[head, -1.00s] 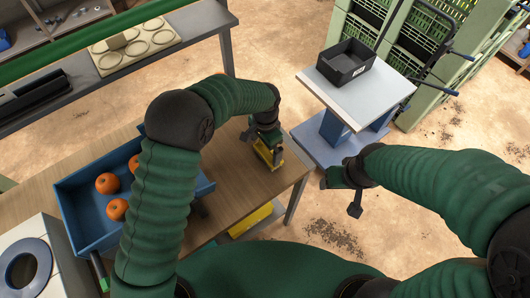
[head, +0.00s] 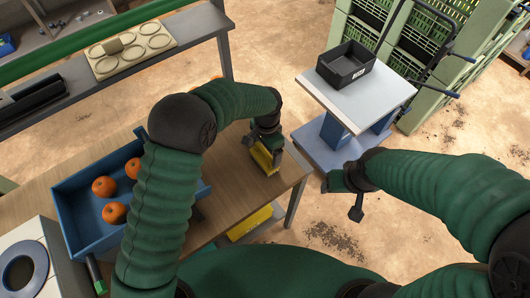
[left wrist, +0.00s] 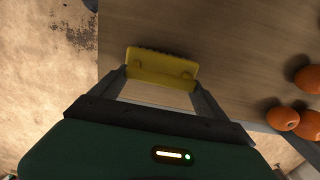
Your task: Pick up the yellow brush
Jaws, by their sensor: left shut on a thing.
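The yellow brush (head: 264,158) is at the right end of the wooden table (head: 236,190), held in my left gripper (head: 267,146). In the left wrist view the yellow brush (left wrist: 162,67) lies between the two fingertips of my left gripper (left wrist: 158,78), with dark bristles along its far edge. The gripper is shut on it. I cannot tell whether the brush touches the table or is just above it. My right gripper (head: 345,184) is off the table's right side, over the floor, away from the brush; its finger opening is not clear.
A blue tray (head: 75,205) with oranges (head: 104,187) stands on the table's left part. A small stand (head: 352,97) bearing a black bin (head: 346,66) is at the back right. A shelf with a round-holed board (head: 130,47) is behind. Table around the brush is mostly clear.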

